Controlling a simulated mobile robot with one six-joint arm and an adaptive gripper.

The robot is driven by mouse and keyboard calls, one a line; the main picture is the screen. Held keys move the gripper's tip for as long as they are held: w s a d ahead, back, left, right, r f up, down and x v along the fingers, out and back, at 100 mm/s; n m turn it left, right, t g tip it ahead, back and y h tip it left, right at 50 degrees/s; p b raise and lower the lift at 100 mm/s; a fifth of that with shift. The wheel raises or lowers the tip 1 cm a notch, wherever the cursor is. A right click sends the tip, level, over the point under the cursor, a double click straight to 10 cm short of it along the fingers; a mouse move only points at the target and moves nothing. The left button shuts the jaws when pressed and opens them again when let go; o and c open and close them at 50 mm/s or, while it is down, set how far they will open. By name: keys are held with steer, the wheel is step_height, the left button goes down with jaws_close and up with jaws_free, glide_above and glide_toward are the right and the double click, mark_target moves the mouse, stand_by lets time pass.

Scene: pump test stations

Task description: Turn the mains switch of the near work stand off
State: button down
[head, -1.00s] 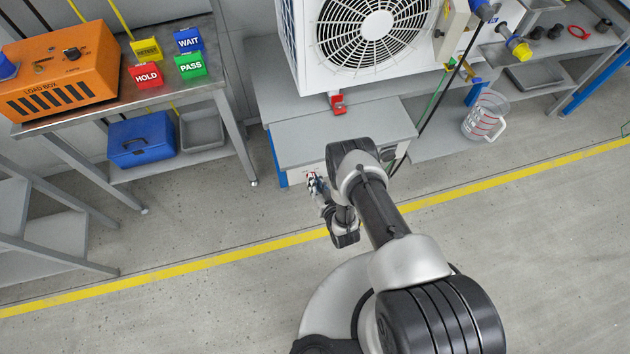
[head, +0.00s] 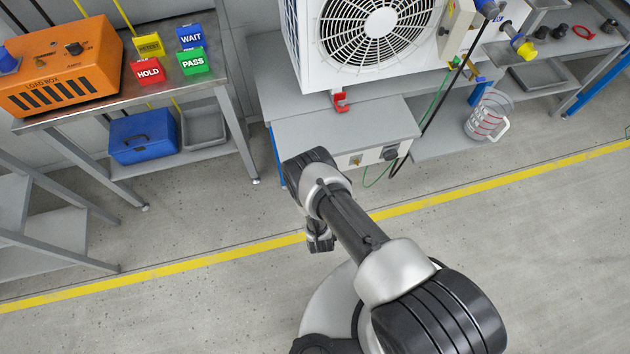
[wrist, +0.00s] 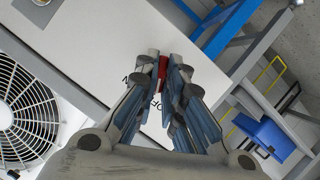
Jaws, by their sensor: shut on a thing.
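The near work stand (head: 345,128) is the grey unit below the white fan unit in the head view. Its pale front panel (wrist: 95,50) fills the upper left of the wrist view. There, my gripper (wrist: 162,64) has its fingers closed around a small red part, the mains switch (wrist: 162,69), at the panel. The fingers hide most of the switch, so its angle cannot be told. Black letters, apparently part of "OFF", show beside the fingers. In the head view my arm hides the gripper and the switch.
The fan unit (head: 370,35) stands on the bench with a red clamp (head: 341,102) at its foot. A yellow-plated control (head: 357,161) and a round dark socket (head: 389,153) with cables are further right on the front panel. The floor around the yellow line (head: 180,261) is clear.

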steer(key=shift+w+a+r, duration=0.1)
steer(key=shift+w+r, duration=0.05)
stand_by(0.4)
steer(key=c, duration=2)
jaws_free()
steer(key=shift+o, duration=0.2)
steer(key=v, duration=0.7)
steer(key=shift+s, duration=0.3)
